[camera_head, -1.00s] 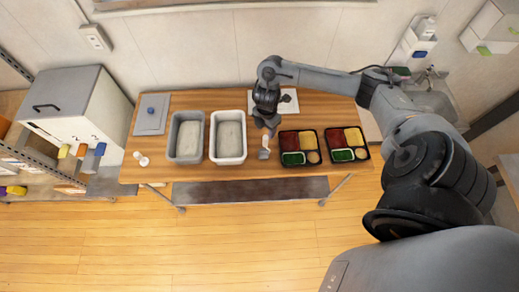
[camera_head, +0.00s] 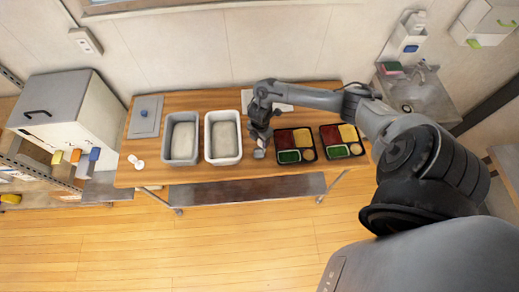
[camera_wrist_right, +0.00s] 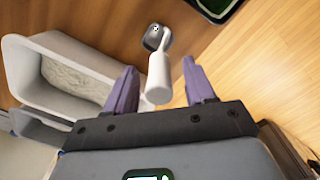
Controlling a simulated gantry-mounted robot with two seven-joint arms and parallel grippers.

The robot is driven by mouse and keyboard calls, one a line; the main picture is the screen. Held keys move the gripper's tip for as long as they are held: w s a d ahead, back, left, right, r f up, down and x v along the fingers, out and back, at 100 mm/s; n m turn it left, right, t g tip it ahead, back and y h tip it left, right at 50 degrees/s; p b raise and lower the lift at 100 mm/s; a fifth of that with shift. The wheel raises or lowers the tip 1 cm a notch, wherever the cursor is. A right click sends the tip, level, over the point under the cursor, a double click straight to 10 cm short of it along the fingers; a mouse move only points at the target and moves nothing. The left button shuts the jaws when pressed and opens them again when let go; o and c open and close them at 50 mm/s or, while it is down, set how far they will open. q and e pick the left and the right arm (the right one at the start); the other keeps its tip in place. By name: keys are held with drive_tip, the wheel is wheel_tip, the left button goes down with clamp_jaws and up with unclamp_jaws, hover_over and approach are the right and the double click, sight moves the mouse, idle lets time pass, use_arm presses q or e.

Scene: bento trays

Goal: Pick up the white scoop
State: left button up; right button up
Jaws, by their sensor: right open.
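The white scoop (camera_head: 259,153) lies on the wooden table between the white-rimmed bin and the left bento tray. In the head view, my right gripper (camera_head: 259,136) is over its handle and hides most of it. In the right wrist view, the scoop's pale handle (camera_wrist_right: 158,84) points toward the gripper and lies between the fingers in the picture, with its dark-centred bowl end beyond. My right gripper's purple fingers (camera_wrist_right: 160,69) are apart, with gaps on both sides of the handle. My left gripper is not in view.
A white bin (camera_head: 224,161) and a grey bin (camera_head: 180,163), both with pale contents, stand left of the scoop. Two black bento trays, the left one (camera_head: 297,165) and the right one (camera_head: 343,159), hold food to its right. A grey lid (camera_head: 145,117) lies at the far left.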

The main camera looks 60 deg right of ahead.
drive_tip(key=shift+c, duration=0.4)
clamp_jaws()
drive_tip(key=shift+r, duration=0.15)
